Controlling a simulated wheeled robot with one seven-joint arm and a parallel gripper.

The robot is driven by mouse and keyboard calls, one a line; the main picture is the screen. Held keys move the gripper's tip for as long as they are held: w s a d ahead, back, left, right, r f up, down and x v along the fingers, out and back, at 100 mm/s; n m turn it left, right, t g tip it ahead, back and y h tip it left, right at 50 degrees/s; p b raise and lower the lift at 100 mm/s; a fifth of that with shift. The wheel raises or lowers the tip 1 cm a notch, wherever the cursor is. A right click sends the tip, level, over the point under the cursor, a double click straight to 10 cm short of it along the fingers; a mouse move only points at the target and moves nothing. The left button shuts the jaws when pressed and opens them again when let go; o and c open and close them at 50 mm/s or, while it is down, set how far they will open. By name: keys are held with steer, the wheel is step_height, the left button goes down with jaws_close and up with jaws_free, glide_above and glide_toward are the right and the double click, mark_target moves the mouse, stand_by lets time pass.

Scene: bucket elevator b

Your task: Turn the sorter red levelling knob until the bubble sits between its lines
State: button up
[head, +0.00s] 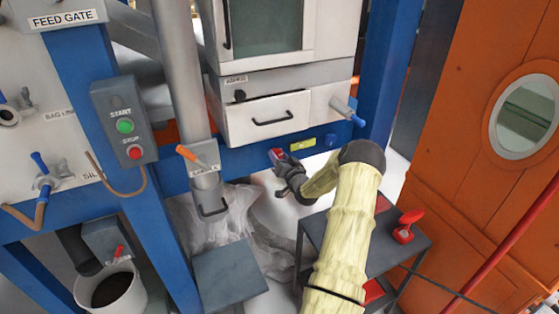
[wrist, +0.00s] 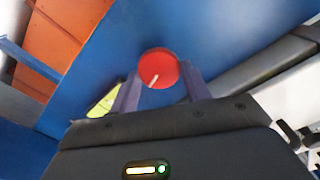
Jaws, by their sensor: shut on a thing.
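The red levelling knob (wrist: 159,68) sits on the blue beam, with a pale pointer mark slanting to its lower left in the wrist view. In the head view the knob (head: 277,155) shows just beyond my gripper (head: 281,166). My gripper (wrist: 163,88) is shut on the knob, one finger on each side. The yellow-green bubble level (head: 303,145) is on the beam right of the knob. In the wrist view the level (wrist: 104,102) is partly hidden by a finger, and I cannot make out the bubble or its lines in either view.
A blue knob (head: 331,140) is right of the level. The sorter drawer (head: 268,118) and a blue-tipped handle (head: 348,112) are above. A dark cart (head: 408,247) with a red item (head: 407,226) stands beside my arm. An orange-handled gate (head: 197,158) is to the left.

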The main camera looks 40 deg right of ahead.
steer(key=m, duration=0.4)
steer(key=shift+d+m+b, duration=0.15)
steer(key=shift+m+b, duration=0.2)
steer(key=shift+m, duration=0.05)
steer(key=m, duration=0.4)
steer(key=shift+f, duration=0.1)
steer(key=shift+m, duration=0.3)
steer(key=o, duration=1)
steer(key=shift+c, duration=0.2)
steer(key=v, duration=1.7)
steer(key=shift+s+b, duration=0.25)
steer(key=shift+b, duration=0.2)
steer(key=shift+f, duration=0.15)
